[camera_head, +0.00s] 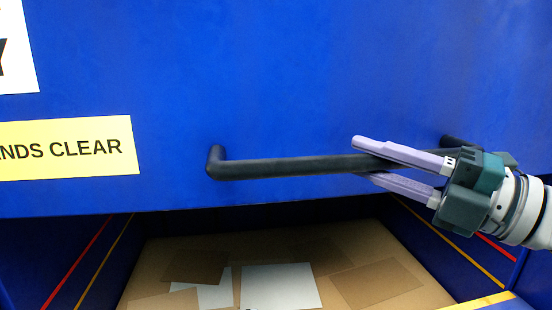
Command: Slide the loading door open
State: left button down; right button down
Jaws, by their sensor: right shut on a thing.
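The blue loading door (290,70) fills the upper part of the view. Its lower edge stands above an opening, so the space beneath it shows. A black bar handle (290,167) runs across the lower part of the door. My right gripper (362,160) comes in from the right with its two lilac fingers around the right half of the handle, one above and one below. It is shut on the handle. The handle's right mount is partly hidden behind my gripper. My left gripper is not in view.
Below the door is a bay with a tan floor (190,244) and several flat brown and white sheets (280,288) on it. Blue side walls with red and yellow stripes flank it. A yellow sign (70,148) reading "NDS CLEAR" is on the door's left.

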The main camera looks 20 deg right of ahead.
jog(key=shift+r, duration=0.2)
jog(key=c, duration=0.7)
grip_release()
jog(key=shift+f, duration=0.15)
jog(key=shift+s+d+f, duration=0.1)
jog(key=b+v, duration=0.4)
jog(key=v, duration=0.5)
jog(key=shift+s+d, duration=0.2)
jog(key=shift+s, duration=0.05)
